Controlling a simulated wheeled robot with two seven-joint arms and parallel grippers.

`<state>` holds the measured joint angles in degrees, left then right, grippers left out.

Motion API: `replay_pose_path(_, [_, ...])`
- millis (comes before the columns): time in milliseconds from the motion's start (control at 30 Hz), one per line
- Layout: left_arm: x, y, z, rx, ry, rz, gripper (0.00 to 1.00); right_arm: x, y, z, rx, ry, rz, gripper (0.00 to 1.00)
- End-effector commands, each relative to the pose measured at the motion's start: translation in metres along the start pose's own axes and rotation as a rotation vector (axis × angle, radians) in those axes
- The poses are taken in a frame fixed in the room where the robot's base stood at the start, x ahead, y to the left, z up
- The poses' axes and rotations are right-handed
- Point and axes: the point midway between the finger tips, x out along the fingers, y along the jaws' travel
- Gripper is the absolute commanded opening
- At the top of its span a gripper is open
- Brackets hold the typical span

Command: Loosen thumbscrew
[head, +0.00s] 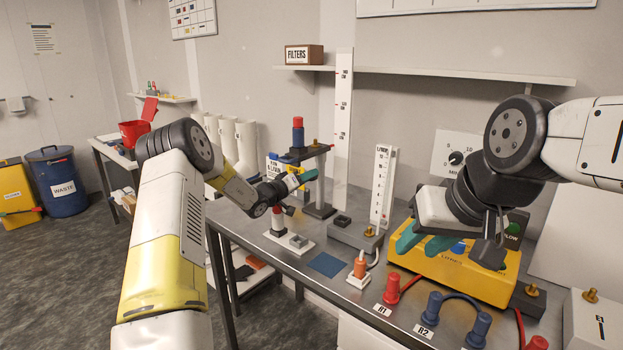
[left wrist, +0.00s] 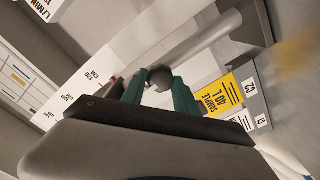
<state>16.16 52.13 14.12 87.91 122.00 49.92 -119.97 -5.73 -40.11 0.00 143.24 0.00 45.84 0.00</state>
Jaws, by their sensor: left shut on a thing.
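My left gripper (head: 303,179) reaches over the bench to the dark upright stand (head: 320,196). In the left wrist view its two green fingers (left wrist: 160,92) are shut on a dark round knob (left wrist: 159,78), which looks like the thumbscrew. The knob lies in front of a grey bar (left wrist: 205,38). In the head view the fingers and wrist hide the knob. My right gripper (head: 422,241) hangs over the yellow unit at the right, its green fingers apart and nothing visible between them.
The yellow unit (head: 440,276) stands on the metal bench. A red-topped blue bottle (head: 298,132) sits atop the stand. A flowmeter panel (head: 382,185), an orange bottle (head: 360,266) and red and blue fittings (head: 392,289) stand nearby. A blue mat (head: 326,264) lies at the bench's front.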

Motion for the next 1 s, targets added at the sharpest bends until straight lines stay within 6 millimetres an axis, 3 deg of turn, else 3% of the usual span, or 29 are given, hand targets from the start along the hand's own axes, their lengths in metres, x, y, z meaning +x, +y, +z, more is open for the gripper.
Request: replay_pose_path(1000, [-0.0006, -0.0029, 0.0012, -0.94, 0.0, -0.003, 0.0, 0.0, 0.0, 0.0, 0.0, 0.0, 0.0, 0.36])
